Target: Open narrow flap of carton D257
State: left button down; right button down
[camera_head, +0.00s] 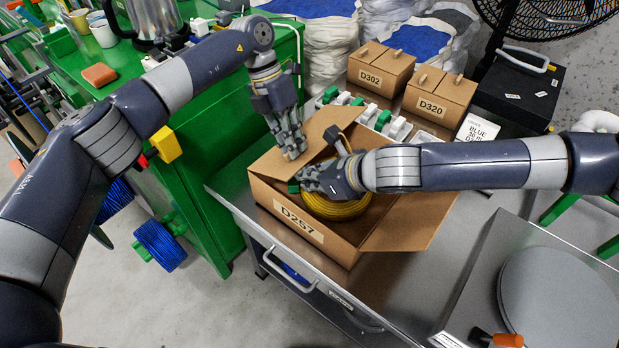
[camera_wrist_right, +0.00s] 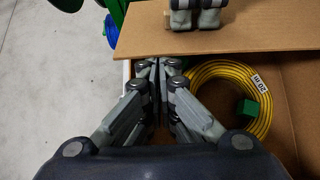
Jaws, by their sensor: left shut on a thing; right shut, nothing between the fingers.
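Carton D257 (camera_head: 340,248) is a brown box on the metal cart, with its label facing front. A coil of yellow cable (camera_head: 335,208) with a white tag and a green block lies inside; it also shows in the right wrist view (camera_wrist_right: 205,85). One flap (camera_head: 322,128) is raised at the far left side. My left gripper (camera_head: 293,152) is shut at this flap, by a small pale tab (camera_wrist_right: 168,18); the exact grip is partly hidden. My right gripper (camera_head: 303,180) is shut and empty over the carton's left part, its fingertips (camera_wrist_right: 155,66) near the flap's lower edge.
Another flap (camera_head: 420,222) hangs outward at the right. Behind stand closed cartons D302 (camera_head: 380,72) and D320 (camera_head: 438,98), a row of white and green parts, and a black box (camera_head: 515,90). A grey round plate (camera_head: 565,295) is at front right.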

jog(key=shift+w+a+r, duration=0.1)
jog(key=shift+a+r, duration=0.1)
jog(key=shift+r, duration=0.25)
jog(key=shift+w+a+r, duration=0.1)
jog(key=shift+a+r, duration=0.1)
jog(key=shift+r, duration=0.25)
pick_arm(q)
jog(key=shift+s+f, duration=0.1)
jog(key=c, duration=1.7)
grip_release()
jog(key=shift+d, duration=0.1)
pick_arm(e)
jog(key=shift+r, duration=0.1)
